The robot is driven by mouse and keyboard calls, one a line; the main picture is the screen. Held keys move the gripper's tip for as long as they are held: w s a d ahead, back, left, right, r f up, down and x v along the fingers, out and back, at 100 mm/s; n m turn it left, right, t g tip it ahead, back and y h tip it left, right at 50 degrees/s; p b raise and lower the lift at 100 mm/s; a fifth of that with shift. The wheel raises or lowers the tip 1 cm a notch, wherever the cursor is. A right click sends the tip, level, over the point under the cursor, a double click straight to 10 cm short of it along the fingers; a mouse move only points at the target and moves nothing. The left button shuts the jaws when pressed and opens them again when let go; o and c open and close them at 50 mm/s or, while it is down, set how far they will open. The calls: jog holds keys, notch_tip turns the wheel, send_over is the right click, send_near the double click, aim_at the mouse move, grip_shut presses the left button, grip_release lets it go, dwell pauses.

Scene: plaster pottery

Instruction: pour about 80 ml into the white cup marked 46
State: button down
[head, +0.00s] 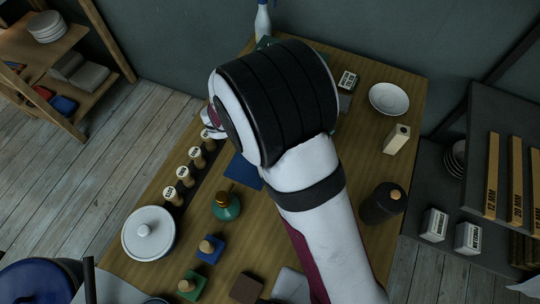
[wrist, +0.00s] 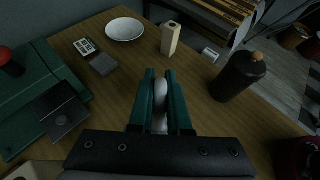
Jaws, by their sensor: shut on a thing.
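My gripper (wrist: 160,76) shows in the wrist view with its two teal fingers shut on a pale, rounded thing (wrist: 160,108). Only a narrow strip of that thing shows between the fingers, so I cannot tell what vessel or handle it is. In the head view my arm's thick dark-and-white wrist covers the gripper and what it holds. I cannot make out a white cup marked 46 in either view. No liquid or pouring stream is visible.
A white dish (head: 389,99), a pale block (head: 397,139) and a dark corked bottle (head: 382,204) stand at right on the wooden table. Several labelled round-topped pieces (head: 196,157) line the left. A lidded white pot (head: 149,233) and green flask (head: 226,206) stand nearer.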

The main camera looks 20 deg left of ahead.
jog(key=shift+s+a+r+t+h, duration=0.35)
jog(key=shift+a+r+t+h, duration=0.1)
jog(key=shift+r+t+h, duration=0.2)
dwell(1.1)
jog(key=shift+s+a+t+h, duration=0.25)
jog(key=shift+s+a+h, duration=0.15)
jog(key=shift+a+h, duration=0.05)
jog(key=shift+d, duration=0.1)
jog(key=shift+w+d+f+g+y, duration=0.7)
jog(key=shift+w+d+g+y, duration=0.2)
jog(key=shift+g+y, duration=0.15)
jog(key=f+g+y, duration=0.1)
jog(key=d+f+y, duration=0.1)
jog(key=w+f+g+y, duration=0.1)
jog(key=shift+d+f+g+y, duration=0.2)
jog(key=shift+f+g+y, duration=0.05)
jog(key=shift+f+g, duration=0.15)
dwell(0.9)
